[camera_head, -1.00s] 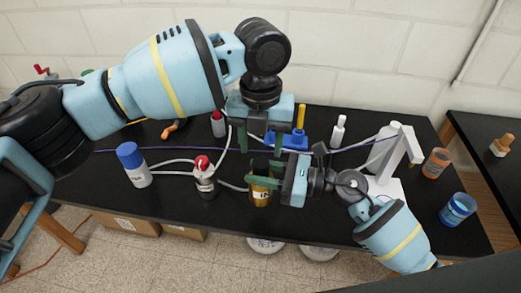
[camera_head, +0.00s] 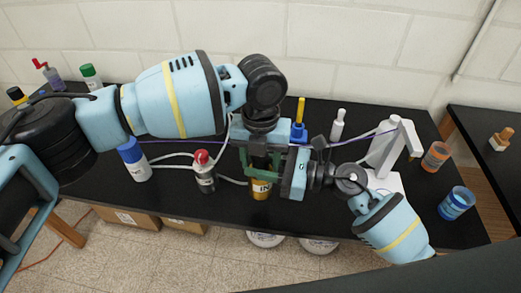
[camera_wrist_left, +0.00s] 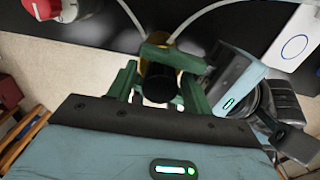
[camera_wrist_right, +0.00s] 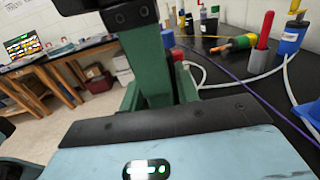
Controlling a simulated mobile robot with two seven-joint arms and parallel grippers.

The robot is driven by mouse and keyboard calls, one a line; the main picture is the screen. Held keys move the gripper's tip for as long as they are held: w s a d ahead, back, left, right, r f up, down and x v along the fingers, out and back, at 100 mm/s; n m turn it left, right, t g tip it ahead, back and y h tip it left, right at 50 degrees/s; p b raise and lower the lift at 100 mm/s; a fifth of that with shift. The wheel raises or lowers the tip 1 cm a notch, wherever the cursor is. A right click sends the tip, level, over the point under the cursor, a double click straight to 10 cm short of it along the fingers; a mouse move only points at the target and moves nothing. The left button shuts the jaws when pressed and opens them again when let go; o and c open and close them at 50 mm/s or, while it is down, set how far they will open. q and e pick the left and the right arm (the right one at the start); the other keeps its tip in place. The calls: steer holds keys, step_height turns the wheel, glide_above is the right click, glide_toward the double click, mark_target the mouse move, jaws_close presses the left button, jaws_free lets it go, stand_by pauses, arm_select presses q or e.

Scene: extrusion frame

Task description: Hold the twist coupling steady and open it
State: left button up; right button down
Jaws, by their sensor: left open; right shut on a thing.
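The twist coupling (camera_head: 261,190) stands upright at the front middle of the black table, its gold lower body lettered "IN". Its dark round top (camera_wrist_left: 160,84) shows in the left wrist view. My right gripper (camera_head: 272,160) comes in from the right and is shut on the coupling. My left gripper (camera_wrist_left: 160,92) points down over it, open, with one green finger on each side of the dark top. Whether those fingers touch it I cannot tell. In the right wrist view the coupling is hidden behind green fingers.
A white stand (camera_head: 385,150) is at right. A purple cable (camera_head: 350,143) crosses the table.

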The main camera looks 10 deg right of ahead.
arm_select(q)
steer(key=c, duration=1)
steer(key=o, duration=1.1)
steer(key=shift+r, duration=2.25)
